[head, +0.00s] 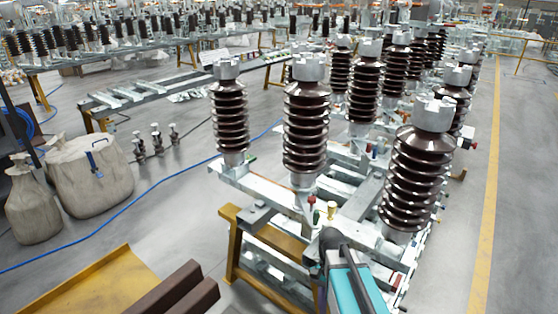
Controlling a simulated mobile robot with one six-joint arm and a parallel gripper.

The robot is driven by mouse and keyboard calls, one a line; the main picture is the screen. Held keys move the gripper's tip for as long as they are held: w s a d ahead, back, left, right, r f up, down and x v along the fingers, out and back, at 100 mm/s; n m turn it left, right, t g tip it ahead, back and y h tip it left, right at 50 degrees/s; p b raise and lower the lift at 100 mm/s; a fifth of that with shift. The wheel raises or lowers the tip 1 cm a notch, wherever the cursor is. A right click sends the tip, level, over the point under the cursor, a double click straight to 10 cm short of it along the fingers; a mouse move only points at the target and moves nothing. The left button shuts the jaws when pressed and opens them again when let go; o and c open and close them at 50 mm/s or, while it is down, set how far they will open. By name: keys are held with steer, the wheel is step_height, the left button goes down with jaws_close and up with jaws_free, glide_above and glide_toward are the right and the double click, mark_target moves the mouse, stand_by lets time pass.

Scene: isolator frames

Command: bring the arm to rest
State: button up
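A dark rounded part and a teal and grey body show at the bottom centre of the head view, in front of the near frame. They look like part of my arm, but I cannot be sure. No gripper fingers can be made out, so I cannot see whether my gripper is open or shut or holds anything. The near isolator frame (276,238) is a grey metal structure on a yellow stand. It carries brown ribbed insulators, among them a large near one (412,180), a middle one (305,128) and a left one (230,115), all upright with grey caps.
A yellow tray (90,285) and brown beams (180,292) lie at the bottom left. Two pale sacks (92,178) (33,205) stand at the left. A blue hose (125,207) crosses the floor. Low benches (150,100) stand behind. Open floor lies right, along a yellow line (488,200).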

steer(key=s+f+n, duration=0.5)
steer(key=s+f, duration=0.4)
steer(key=f, duration=0.3)
steer(key=s+d+f+n, duration=0.1)
steer(key=s+f+n, duration=0.4)
steer(key=s+f, duration=0.5)
step_height(320, 180, down, 2)
steer(key=shift+d, duration=0.15)
steer(key=shift+s, duration=0.1)
stand_by(0.5)
